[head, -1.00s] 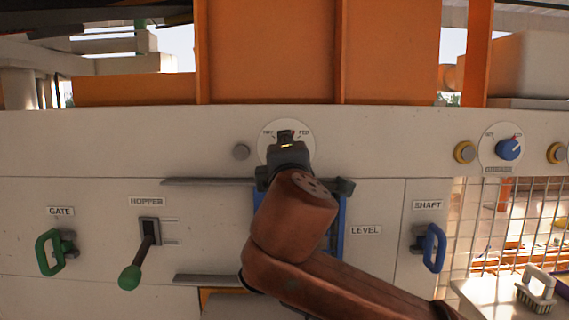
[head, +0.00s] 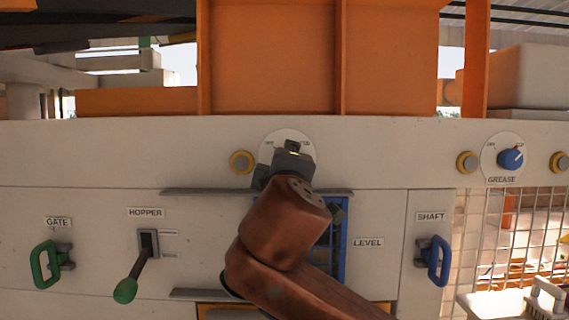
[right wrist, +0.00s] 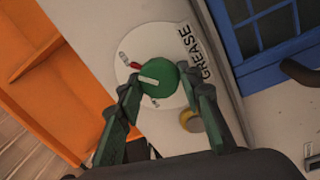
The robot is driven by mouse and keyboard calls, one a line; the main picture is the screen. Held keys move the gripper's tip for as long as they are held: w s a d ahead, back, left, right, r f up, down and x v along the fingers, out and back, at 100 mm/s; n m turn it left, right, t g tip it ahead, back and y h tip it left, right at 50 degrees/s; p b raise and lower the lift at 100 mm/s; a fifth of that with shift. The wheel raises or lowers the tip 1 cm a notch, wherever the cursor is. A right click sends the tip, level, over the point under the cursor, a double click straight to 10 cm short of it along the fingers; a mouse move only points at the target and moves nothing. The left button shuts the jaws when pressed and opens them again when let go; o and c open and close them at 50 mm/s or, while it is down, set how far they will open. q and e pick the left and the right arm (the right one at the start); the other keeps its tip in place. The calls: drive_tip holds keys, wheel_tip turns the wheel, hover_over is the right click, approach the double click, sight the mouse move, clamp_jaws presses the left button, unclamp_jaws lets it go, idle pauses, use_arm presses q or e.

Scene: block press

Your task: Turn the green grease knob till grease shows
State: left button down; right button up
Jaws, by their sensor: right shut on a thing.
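The green grease knob (right wrist: 158,79) sits on a round white dial plate marked GREASE (right wrist: 178,42) in the right wrist view. It has a white bar on its face, and a red mark shows beside it. My right gripper (right wrist: 158,88) is shut on the knob. In the head view my right gripper (head: 291,155) covers the knob, and only the upper part of the dial plate (head: 275,141) shows. A grey button-like fitting with a yellow ring (head: 242,162) is just left of that dial; it also shows in the right wrist view (right wrist: 190,120). My left gripper is not in view.
A blue knob (head: 510,159) on another GREASE dial is at the right, between yellow-ringed fittings. Below are a green GATE handle (head: 47,264), a HOPPER lever (head: 126,288) and a blue SHAFT handle (head: 437,260). A blue-framed window (head: 341,225) is behind my right arm.

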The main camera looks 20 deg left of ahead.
drive_tip(key=shift+a+f, duration=0.15)
drive_tip(key=shift+f, duration=0.2)
drive_tip(key=o, duration=0.9)
drive_tip(key=shift+c, duration=0.2)
drive_tip(key=o, duration=0.3)
drive_tip(key=shift+r, duration=0.1)
drive_tip(key=shift+o, duration=0.2)
drive_tip(key=shift+s+d+r, duration=0.15)
drive_tip(key=shift+d, duration=0.15)
drive_tip(key=shift+s, duration=0.1)
drive_tip(key=v, duration=1.2)
drive_tip(key=shift+r, duration=0.1)
